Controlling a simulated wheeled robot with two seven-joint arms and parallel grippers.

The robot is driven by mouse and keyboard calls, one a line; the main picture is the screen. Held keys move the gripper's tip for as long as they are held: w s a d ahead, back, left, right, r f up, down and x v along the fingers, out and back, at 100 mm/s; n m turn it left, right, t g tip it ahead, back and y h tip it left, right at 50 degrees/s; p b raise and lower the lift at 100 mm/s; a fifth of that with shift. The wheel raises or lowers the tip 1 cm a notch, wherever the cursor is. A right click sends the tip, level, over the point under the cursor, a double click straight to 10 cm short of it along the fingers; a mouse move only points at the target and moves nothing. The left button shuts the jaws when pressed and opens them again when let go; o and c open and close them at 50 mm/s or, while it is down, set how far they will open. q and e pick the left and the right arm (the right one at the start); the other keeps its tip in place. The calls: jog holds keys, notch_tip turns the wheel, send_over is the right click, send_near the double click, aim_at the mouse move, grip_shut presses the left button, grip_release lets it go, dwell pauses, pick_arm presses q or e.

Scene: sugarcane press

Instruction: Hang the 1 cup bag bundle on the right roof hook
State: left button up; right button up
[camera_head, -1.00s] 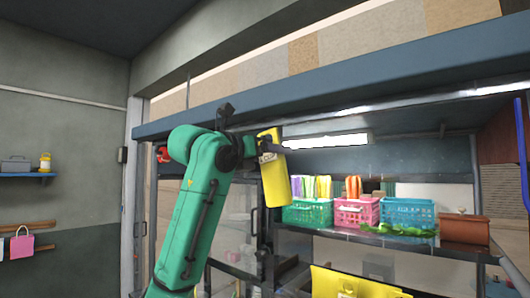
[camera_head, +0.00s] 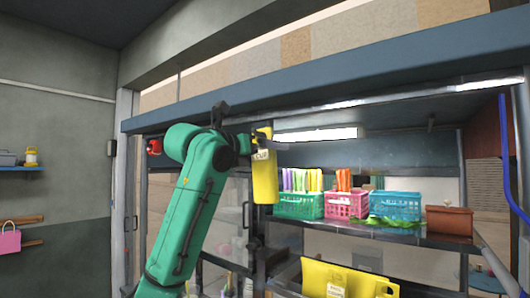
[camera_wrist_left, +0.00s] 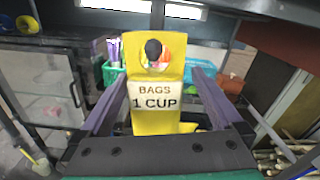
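The yellow 1 cup bag bundle (camera_head: 264,182) is upright in the air below the blue roof beam. In the left wrist view its label reads "BAGS 1 CUP" (camera_wrist_left: 155,96). My left gripper (camera_head: 276,146) has its fingers on both side edges of the bundle, spaced about the bundle's width. A dark round tip shows in the hole at the bundle's top; I cannot tell whether it is a hook. A small dark fitting (camera_head: 431,122) hangs under the roof at right and may be a hook. My right gripper is out of view.
The roof beam (camera_head: 340,95) crosses above the arm. Green (camera_head: 298,206), pink (camera_head: 346,206) and blue (camera_head: 395,206) baskets stand on the shelf with a brown box (camera_head: 449,221). More yellow bags (camera_head: 345,279) are below. A dark post stands behind the held bundle.

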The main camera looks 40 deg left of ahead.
pick_arm(q)
jog(key=shift+s+f, duration=0.1)
jog(key=shift+s, duration=0.15)
jog(key=s+b, duration=0.1)
jog(key=s, duration=0.1)
jog(key=s+b, duration=0.1)
jog(key=s, duration=0.1)
jog(key=s+b, duration=0.1)
jog(key=shift+s+f, duration=0.25)
jog(key=shift+s, duration=0.15)
jog(key=s+b, duration=0.2)
jog(key=s, duration=0.6)
jog(key=shift+s+r, duration=0.15)
jog(key=shift+r, duration=0.15)
jog(key=shift+d, duration=0.1)
